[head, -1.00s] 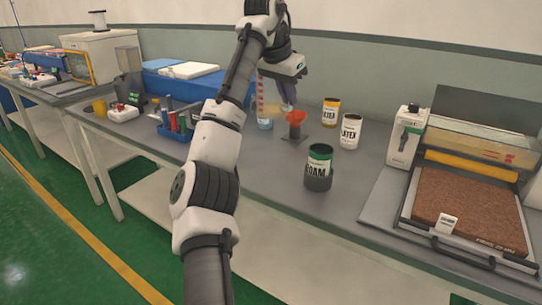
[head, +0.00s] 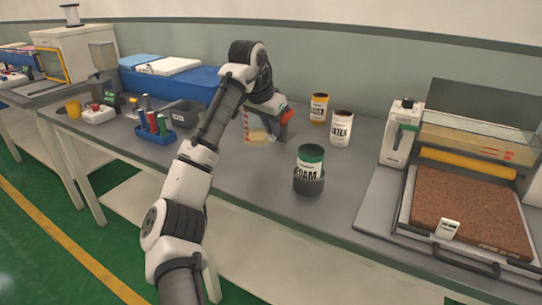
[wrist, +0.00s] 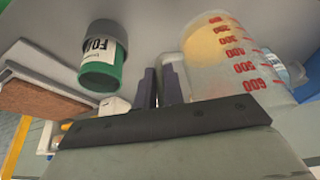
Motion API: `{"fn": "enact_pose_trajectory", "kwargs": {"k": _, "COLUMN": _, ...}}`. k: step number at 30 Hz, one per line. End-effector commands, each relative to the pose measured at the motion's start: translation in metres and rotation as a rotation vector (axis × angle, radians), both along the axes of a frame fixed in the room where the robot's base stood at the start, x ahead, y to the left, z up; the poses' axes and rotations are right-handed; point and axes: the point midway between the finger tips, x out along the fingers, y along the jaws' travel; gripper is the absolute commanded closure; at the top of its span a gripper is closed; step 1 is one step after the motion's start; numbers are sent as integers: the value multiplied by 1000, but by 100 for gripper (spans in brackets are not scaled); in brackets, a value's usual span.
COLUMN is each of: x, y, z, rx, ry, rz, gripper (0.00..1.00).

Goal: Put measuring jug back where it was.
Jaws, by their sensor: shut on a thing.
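The measuring jug (head: 256,131) is clear with red marks and holds some pale yellow liquid. It stands out above or on the grey bench near its middle; I cannot tell whether its base touches. My gripper (wrist: 161,86) is shut on the jug's handle side in the wrist view, with the jug (wrist: 236,68) to the right of the fingers. In the head view my gripper (head: 270,128) is partly hidden by my arm. The jug looks roughly upright.
A red-orange funnel (head: 287,116) is close behind my gripper. The green-topped foam can (head: 309,170), white latex can (head: 341,128) and yellow can (head: 319,108) stand to the right. A blue rack (head: 154,134) and grey tub (head: 186,114) are left. Bare bench lies in front.

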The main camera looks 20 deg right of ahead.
Motion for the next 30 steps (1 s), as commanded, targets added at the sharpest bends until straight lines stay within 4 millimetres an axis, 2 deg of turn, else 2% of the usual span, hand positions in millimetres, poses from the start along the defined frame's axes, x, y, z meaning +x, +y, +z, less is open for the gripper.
{"fn": "enact_pose_trajectory", "kwargs": {"k": 1, "x": 0, "y": 1, "z": -12, "rx": 2, "ry": 1, "rz": 0, "gripper": 100}}
{"fn": "enact_pose_trajectory", "kwargs": {"k": 4, "x": 0, "y": 1, "z": -29, "rx": 0, "ry": 0, "rz": -1, "gripper": 100}}
{"fn": "enact_pose_trajectory", "kwargs": {"k": 11, "x": 0, "y": 0, "z": -45, "rx": 0, "ry": -2, "rz": -1, "gripper": 100}}
{"fn": "enact_pose_trajectory", "kwargs": {"k": 19, "x": 0, "y": 1, "z": -80, "rx": 0, "ry": 0, "rz": 1, "gripper": 100}}
{"fn": "enact_pose_trajectory", "kwargs": {"k": 30, "x": 0, "y": 0, "z": -86, "rx": -1, "ry": -1, "rz": -1, "gripper": 100}}
